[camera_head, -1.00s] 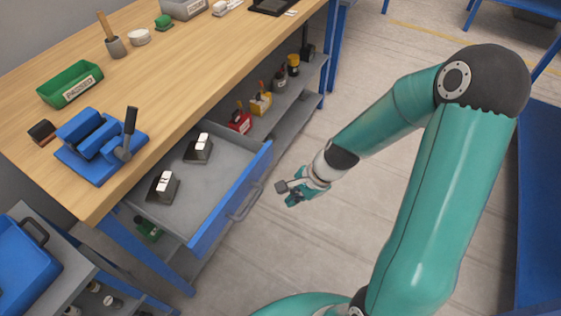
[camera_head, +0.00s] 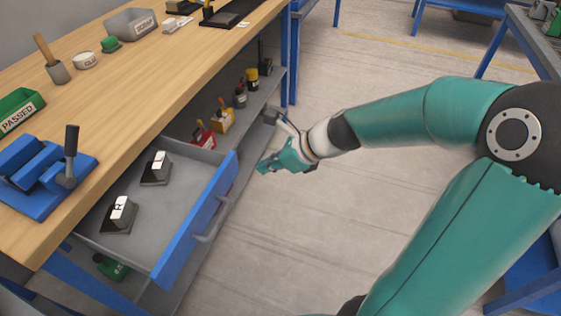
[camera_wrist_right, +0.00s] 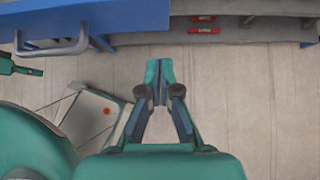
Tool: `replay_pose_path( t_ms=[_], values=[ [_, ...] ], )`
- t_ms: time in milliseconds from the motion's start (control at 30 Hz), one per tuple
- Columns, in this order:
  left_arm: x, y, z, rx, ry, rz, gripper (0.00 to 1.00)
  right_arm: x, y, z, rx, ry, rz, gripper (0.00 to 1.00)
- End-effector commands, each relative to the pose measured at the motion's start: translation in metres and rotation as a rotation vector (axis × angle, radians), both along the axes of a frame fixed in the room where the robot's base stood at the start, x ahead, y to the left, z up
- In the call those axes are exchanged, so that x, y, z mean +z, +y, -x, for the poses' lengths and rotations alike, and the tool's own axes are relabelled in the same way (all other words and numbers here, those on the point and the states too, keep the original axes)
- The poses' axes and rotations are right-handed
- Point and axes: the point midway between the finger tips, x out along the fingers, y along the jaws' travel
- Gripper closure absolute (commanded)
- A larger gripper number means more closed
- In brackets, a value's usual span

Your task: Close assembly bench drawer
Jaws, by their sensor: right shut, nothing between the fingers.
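The assembly bench drawer (camera_head: 179,200) is pulled out from under the wooden bench top (camera_head: 150,75). It has a blue front and a grey bar handle (camera_head: 212,220). Two dark blocks with white tops (camera_head: 156,168) lie inside it. In the right wrist view the blue drawer front (camera_wrist_right: 140,14) and its handle (camera_wrist_right: 55,45) show at the upper left. My right gripper (camera_head: 262,168) is shut and empty, in front of the bench, beyond the drawer's far end and apart from it. In the right wrist view its fingertips (camera_wrist_right: 159,72) are together. My left gripper is not in view.
A blue clamp fixture (camera_head: 40,175) stands at the bench's near edge. The lower shelf (camera_head: 262,95) holds a red caddy (camera_head: 203,137), a yellow caddy (camera_head: 222,120) and bottles. The floor (camera_head: 300,220) in front of the drawer is clear.

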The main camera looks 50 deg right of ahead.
Motion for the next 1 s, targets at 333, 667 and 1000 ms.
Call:
replay_pose_path(
  t_ms=[333, 667, 1000],
  values=[
    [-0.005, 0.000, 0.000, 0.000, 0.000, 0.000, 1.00, -0.017, 0.019, -0.045, 0.004, 0.000, 0.001, 1.00],
    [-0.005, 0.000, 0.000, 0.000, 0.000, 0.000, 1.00, -0.017, 0.022, -0.054, 0.001, -0.001, 0.003, 1.00],
    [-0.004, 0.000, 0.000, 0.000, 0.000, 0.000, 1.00, -0.017, 0.021, -0.056, -0.004, -0.001, 0.001, 1.00]
  ],
)
